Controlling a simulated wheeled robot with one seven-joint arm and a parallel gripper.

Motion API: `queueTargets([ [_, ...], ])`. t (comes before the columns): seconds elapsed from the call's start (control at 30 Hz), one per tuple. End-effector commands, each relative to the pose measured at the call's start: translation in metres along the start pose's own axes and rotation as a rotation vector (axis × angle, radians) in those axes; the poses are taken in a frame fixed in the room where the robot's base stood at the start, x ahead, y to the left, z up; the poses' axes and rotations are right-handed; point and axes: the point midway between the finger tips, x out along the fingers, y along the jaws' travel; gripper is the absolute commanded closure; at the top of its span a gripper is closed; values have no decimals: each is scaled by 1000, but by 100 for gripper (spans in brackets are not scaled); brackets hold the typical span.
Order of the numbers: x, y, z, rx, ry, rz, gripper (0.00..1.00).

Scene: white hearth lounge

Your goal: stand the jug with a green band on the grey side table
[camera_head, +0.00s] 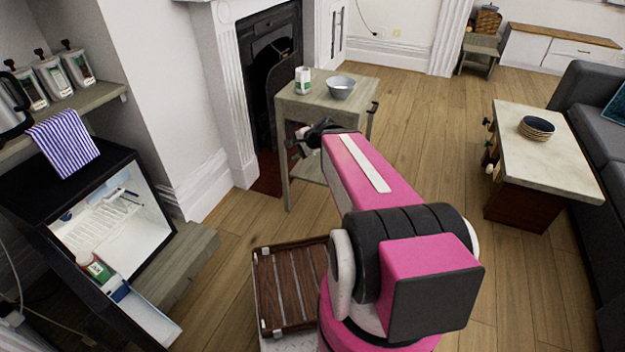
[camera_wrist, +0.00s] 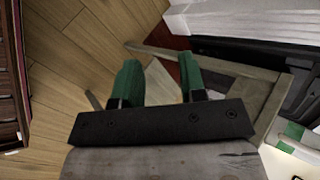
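The grey side table (camera_head: 310,108) stands by the fireplace, its top at the upper middle of the head view. A small white container with green marking (camera_head: 303,82) stands upright on its back left part; it may be the green-banded jug. A white container with a green band (camera_head: 97,268) also stands at the open fridge on the left. My gripper (camera_head: 302,142) is in front of the table's near side, partly hidden by my arm. In the wrist view my gripper (camera_wrist: 160,82) has its green fingertips apart with nothing held between them. A white and green thing (camera_wrist: 290,140) shows at the right edge.
A grey bowl (camera_head: 341,88) sits on the side table, right of the container. The open fridge (camera_head: 130,215) and its door stand at left. A low table (camera_head: 550,150) with stacked dishes (camera_head: 537,128) is at right. Wooden floor (camera_head: 420,115) lies clear between.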

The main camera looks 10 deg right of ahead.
Motion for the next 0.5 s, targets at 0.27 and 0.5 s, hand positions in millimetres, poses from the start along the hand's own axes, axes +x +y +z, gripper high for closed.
queueTargets([
  [0.27, -4, 88, 20, -621, -58, 527, 62],
  [0.5, -23, 122, 16, -892, -127, 797, 62],
])
